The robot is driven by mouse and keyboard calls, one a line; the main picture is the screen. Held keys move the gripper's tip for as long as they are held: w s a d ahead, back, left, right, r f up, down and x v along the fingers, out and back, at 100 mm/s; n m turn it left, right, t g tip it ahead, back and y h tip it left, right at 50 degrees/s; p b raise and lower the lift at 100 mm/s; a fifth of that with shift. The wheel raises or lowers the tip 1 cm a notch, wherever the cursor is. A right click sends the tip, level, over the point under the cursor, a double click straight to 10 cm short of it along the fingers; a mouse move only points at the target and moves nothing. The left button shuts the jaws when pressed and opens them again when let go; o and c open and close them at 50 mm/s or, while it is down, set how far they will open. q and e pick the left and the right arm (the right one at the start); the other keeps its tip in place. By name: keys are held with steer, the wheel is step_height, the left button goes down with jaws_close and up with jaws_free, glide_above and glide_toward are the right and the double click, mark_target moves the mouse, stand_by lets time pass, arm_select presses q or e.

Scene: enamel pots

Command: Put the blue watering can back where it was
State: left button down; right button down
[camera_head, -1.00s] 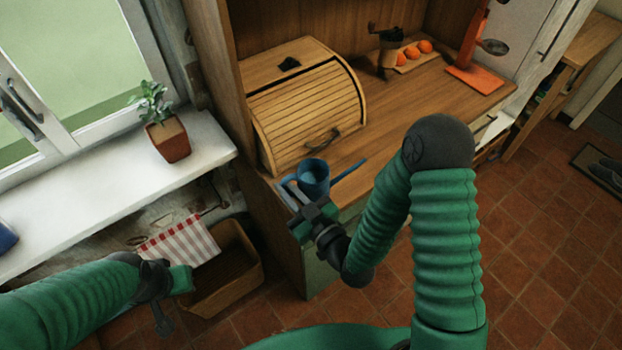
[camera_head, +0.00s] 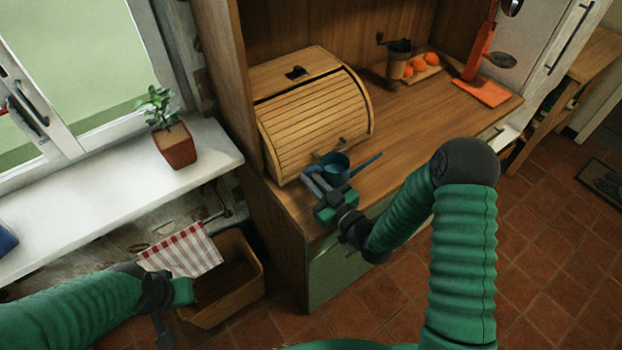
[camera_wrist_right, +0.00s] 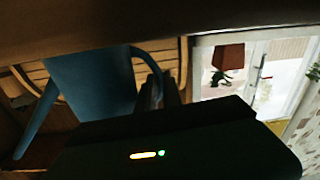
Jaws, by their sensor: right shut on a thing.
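The blue watering can (camera_head: 338,168) is at the left front of the wooden counter, just before the roll-top bread box. Its thin spout points right in the head view. My right gripper (camera_head: 312,183) is shut on it at its left side, by the handle. In the right wrist view the can's body (camera_wrist_right: 92,85) fills the left, with the spout running down-left and the handle loop at the gripper's dark fingers (camera_wrist_right: 160,95). I cannot tell whether the can touches the counter. My left gripper (camera_head: 168,300) is low at left, near the basket; its jaws are unclear.
The bread box (camera_head: 318,115) stands close behind the can. Bare counter (camera_head: 420,130) lies to the right, with a grinder (camera_head: 398,62), oranges (camera_head: 425,60) and an orange stand (camera_head: 483,90) farther back. A potted plant (camera_head: 176,148) is on the white sill (camera_head: 110,195). A checked cloth (camera_head: 182,250) hangs over a basket (camera_head: 240,290).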

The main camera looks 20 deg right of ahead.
steer(key=shift+a+r, duration=0.1)
steer(key=shift+a, duration=0.05)
steer(key=c, duration=1.5)
jaws_free()
steer(key=b+v, duration=0.1)
steer(key=v, duration=0.8)
steer(key=p+v, duration=0.1)
steer(key=v, duration=0.1)
steer(key=shift+s+d, duration=0.2)
steer(key=shift+s, duration=0.1)
steer(key=shift+s+d, duration=0.1)
steer(key=shift+s, duration=0.15)
